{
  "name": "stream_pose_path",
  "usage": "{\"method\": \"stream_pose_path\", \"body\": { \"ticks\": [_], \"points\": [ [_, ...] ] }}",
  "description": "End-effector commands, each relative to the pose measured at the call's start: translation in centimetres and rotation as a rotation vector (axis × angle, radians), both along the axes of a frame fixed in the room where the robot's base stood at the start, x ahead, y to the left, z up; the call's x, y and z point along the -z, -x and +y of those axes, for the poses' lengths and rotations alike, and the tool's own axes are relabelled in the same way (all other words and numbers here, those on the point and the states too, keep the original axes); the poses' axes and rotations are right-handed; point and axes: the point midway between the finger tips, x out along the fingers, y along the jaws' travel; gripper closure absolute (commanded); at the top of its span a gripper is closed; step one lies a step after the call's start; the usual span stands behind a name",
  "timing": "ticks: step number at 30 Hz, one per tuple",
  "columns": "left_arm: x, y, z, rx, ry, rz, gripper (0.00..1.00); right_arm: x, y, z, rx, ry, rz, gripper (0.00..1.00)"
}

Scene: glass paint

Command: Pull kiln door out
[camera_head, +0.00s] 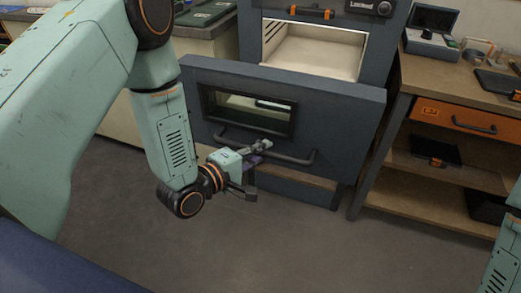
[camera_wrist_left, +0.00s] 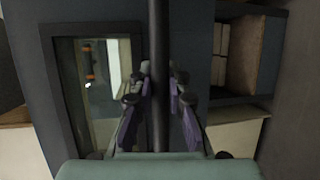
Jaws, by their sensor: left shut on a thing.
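The kiln door (camera_head: 345,112) is a dark blue-grey panel with a small window (camera_head: 248,110) and a dark bar handle (camera_head: 296,160) along its lower front. It stands out in front of the kiln body, and the pale kiln chamber (camera_head: 318,50) shows open above and behind it. My left gripper (camera_head: 258,152) is at the middle of the handle, shut on it. In the left wrist view the handle (camera_wrist_left: 158,60) runs between the two fingers (camera_wrist_left: 160,100). My right gripper is out of view; only part of that arm shows at the lower right edge.
A wooden bench (camera_head: 440,75) with an orange drawer (camera_head: 455,120) and open shelves stands close on the right. A counter (camera_head: 205,30) is behind on the left. The grey floor (camera_head: 300,235) in front of the door is clear.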

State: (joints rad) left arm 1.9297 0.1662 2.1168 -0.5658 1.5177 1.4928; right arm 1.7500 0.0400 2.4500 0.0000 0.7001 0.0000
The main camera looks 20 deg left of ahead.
Motion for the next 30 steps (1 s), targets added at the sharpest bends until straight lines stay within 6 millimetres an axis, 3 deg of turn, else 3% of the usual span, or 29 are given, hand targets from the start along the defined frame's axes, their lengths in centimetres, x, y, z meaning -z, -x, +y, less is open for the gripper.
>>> {"method": "stream_pose_path", "body": {
  "ticks": [2, 3, 12, 22, 30],
  "points": [
    [0.0, 0.1, -0.1, 0.003, 0.001, 0.0, 1.0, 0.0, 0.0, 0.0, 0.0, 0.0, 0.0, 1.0],
    [0.0, 0.1, -0.1, 0.003, 0.001, 0.0, 0.84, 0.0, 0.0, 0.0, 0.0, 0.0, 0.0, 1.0],
    [0.0, 0.2, 0.0, 0.001, 0.001, -0.001, 0.61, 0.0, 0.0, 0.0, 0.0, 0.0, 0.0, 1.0],
    [-0.1, 0.4, 0.2, -0.001, 0.001, 0.0, 0.61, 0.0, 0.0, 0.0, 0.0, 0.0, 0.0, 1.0],
    [-0.6, 3.4, 1.7, -0.006, 0.004, 0.002, 0.61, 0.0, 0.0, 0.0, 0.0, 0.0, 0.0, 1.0]
  ]
}}
